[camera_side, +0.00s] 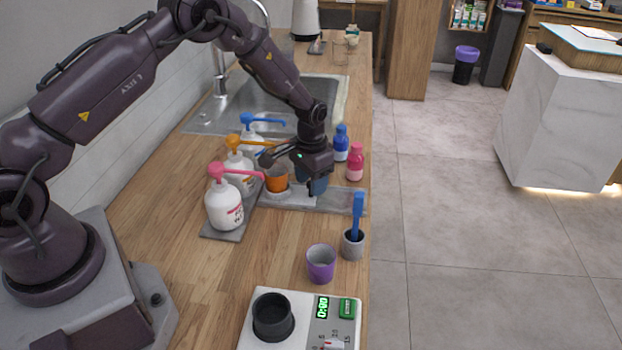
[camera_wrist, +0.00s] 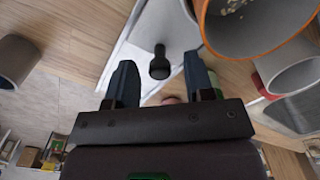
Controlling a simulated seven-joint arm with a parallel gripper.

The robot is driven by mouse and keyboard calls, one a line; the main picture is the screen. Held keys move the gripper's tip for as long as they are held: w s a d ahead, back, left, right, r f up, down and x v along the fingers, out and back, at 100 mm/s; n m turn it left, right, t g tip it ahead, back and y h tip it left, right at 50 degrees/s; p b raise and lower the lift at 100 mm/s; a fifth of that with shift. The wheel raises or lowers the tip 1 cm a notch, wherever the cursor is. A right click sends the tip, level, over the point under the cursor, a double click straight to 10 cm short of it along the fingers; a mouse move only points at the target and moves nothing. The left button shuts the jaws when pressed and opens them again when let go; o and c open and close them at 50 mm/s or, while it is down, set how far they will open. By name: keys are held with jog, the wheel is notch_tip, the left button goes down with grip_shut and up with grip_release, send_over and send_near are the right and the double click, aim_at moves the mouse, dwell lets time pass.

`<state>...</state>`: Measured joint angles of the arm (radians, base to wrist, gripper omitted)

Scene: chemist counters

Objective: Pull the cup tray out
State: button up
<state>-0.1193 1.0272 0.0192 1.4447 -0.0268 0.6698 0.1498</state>
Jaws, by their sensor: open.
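The pale cup tray (camera_side: 297,201) lies on the wooden counter near its right edge; it shows as a white slab in the wrist view (camera_wrist: 163,28). An orange cup (camera_side: 276,180) stands at its left part, its orange rim large at the upper right of the wrist view (camera_wrist: 206,34). A blue cup (camera_side: 318,186) is partly hidden behind my gripper. A black knob (camera_wrist: 160,64) stands out from the tray. My gripper (camera_side: 311,187) is open above the tray; in the wrist view its two fingers (camera_wrist: 160,78) lie either side of the knob, with gaps on both sides.
Pump bottles with pink (camera_side: 223,208), orange (camera_side: 239,175) and blue (camera_side: 251,138) tops stand left of the tray. Small blue (camera_side: 341,146) and pink (camera_side: 355,164) bottles stand behind it. A purple cup (camera_side: 320,265) and a grey cup (camera_side: 353,246) holding a blue tool are in front.

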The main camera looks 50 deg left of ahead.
jog(key=shift+c, duration=0.4)
grip_shut()
jog(key=w+d, duration=0.8)
jog(key=shift+w+d, duration=0.25)
jog(key=shift+w, duration=0.1)
jog(key=shift+o, duration=0.4)
grip_release()
jog(key=shift+s, duration=0.1)
notch_tip(320, 180, up, 13)
